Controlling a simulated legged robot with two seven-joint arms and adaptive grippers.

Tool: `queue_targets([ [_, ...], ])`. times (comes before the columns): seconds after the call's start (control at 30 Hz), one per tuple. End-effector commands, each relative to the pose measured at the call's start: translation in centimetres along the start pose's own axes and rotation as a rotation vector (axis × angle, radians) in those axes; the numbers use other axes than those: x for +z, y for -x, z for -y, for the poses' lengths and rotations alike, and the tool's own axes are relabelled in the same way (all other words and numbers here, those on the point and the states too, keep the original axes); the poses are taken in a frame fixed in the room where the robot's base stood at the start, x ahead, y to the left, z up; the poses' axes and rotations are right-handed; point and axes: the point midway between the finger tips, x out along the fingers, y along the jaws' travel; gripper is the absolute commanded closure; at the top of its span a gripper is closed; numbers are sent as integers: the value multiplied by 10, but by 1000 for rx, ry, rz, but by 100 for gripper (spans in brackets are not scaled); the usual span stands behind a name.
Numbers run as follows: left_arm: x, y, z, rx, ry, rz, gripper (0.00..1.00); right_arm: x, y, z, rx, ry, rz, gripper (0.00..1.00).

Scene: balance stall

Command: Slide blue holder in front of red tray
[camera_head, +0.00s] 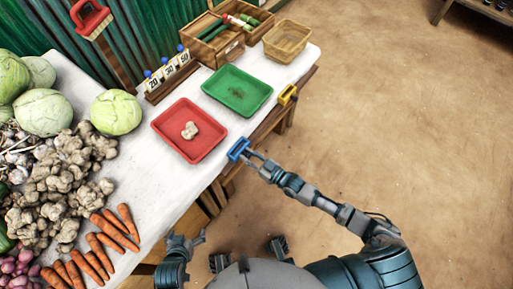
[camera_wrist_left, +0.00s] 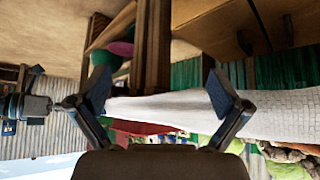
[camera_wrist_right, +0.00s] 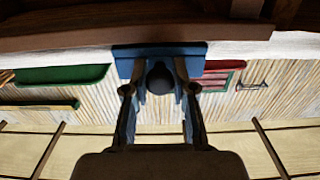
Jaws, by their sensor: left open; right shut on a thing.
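The blue holder (camera_head: 238,149) is at the table's front edge, just off the right corner of the red tray (camera_head: 205,143). My right gripper (camera_head: 246,156) is shut on it. In the right wrist view the blue holder (camera_wrist_right: 190,50) spans the fingertips (camera_wrist_right: 160,82), with part of the red tray (camera_wrist_right: 222,72) beside it. A pale knobbly root lies in the red tray. My left gripper (camera_head: 200,238) is open and empty near the table's front edge, below the tray. Its spread fingers (camera_wrist_left: 160,92) show in the left wrist view.
A green tray (camera_head: 262,91) lies behind and right of the red one, with a yellow holder (camera_head: 287,95) at the edge by it. Number cards (camera_head: 169,70), a wooden box (camera_head: 222,53) and a basket (camera_head: 288,41) stand at the back. Vegetables fill the left side.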

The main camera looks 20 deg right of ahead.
Motion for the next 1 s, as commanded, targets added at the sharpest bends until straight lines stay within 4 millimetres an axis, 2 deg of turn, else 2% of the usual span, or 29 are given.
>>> queue_targets([
  [0.03,9,9,2,-6,0,68,0,-7,-1,9,0,-3,-8,100],
  [0.2,49,26,8,-19,5,276,0,-5,-1,33,-1,-3,-7,100],
  [0.4,75,41,12,-27,9,415,0,-3,0,51,0,0,-3,100],
  [0.6,84,46,13,-30,11,466,0,-1,0,57,-1,-2,-3,100],
  [0.93,85,45,13,-29,11,470,0,0,1,60,-4,-4,-1,100],
  [0.97,85,45,13,-30,11,470,0,0,1,60,-4,-3,0,67],
  [1.0,85,45,13,-29,11,470,0,0,0,60,-4,-3,0,57],
])
